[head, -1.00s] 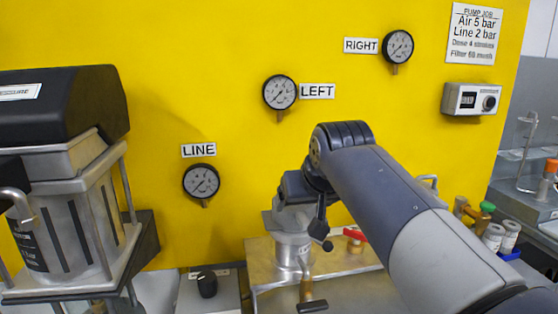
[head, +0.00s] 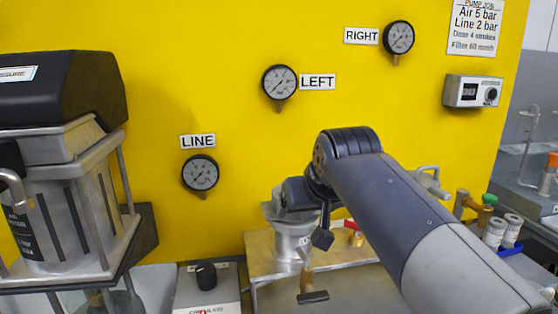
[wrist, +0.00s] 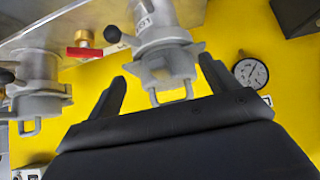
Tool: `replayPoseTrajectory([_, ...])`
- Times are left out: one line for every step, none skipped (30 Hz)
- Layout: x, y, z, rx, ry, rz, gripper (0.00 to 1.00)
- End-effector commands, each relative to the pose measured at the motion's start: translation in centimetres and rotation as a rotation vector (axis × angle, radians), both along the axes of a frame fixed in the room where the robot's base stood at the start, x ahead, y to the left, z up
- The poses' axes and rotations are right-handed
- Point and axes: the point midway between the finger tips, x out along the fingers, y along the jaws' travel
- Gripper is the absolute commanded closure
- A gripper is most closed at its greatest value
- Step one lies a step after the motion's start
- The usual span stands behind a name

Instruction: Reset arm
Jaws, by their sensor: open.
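My arm (head: 400,220) reaches from the lower right toward the bench in the head view, and its wrist end (head: 298,194) is over a grey metal fitting (head: 290,234). In the wrist view my gripper (wrist: 162,69) is open, with its two dark fingers apart. A grey coupling with a wire loop (wrist: 162,62) shows between and beyond the fingers. I cannot tell whether either finger touches it. The fingers are not clear in the head view.
A second grey coupling (wrist: 38,90) and a red-handled valve (wrist: 84,52) are left in the wrist view. A drum agitator or pump unit (head: 70,190) stands left. The yellow panel (head: 230,40) carries the LINE gauge (head: 200,173). Small jars (head: 503,231) stand right.

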Motion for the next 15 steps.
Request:
replayPoseTrajectory([0.7,0.1,-1.2,-0.001,0.003,0.000,0.18])
replayPoseTrajectory([0.8,0.1,0.6,0.000,-0.002,0.000,0.18])
replayPoseTrajectory([0.9,0.2,1.3,0.000,-0.001,0.000,0.18])
replayPoseTrajectory([1.0,0.2,1.7,0.000,-0.001,0.000,0.18])
replayPoseTrajectory([1.2,0.2,2.0,0.000,0.000,0.000,0.18])
replayPoseTrajectory([1.3,0.3,2.5,0.000,0.000,0.000,0.18])
replayPoseTrajectory([1.5,0.3,2.9,0.000,0.000,0.000,0.18])
replayPoseTrajectory([1.6,0.3,3.3,0.000,-0.001,0.000,0.18])
replayPoseTrajectory([1.8,0.4,3.8,0.000,-0.001,0.000,0.18])
replayPoseTrajectory([1.9,0.4,4.1,0.000,-0.001,0.000,0.18])
replayPoseTrajectory([2.1,0.4,4.5,0.000,0.000,0.000,0.18])
replayPoseTrajectory([2.4,0.5,4.9,0.000,0.001,0.000,0.18])
replayPoseTrajectory([2.6,0.5,5.2,0.000,0.000,0.000,0.18])
replayPoseTrajectory([2.9,0.6,5.5,0.000,0.000,0.000,0.18])
replayPoseTrajectory([3.2,0.6,5.9,0.000,0.000,0.000,0.18])
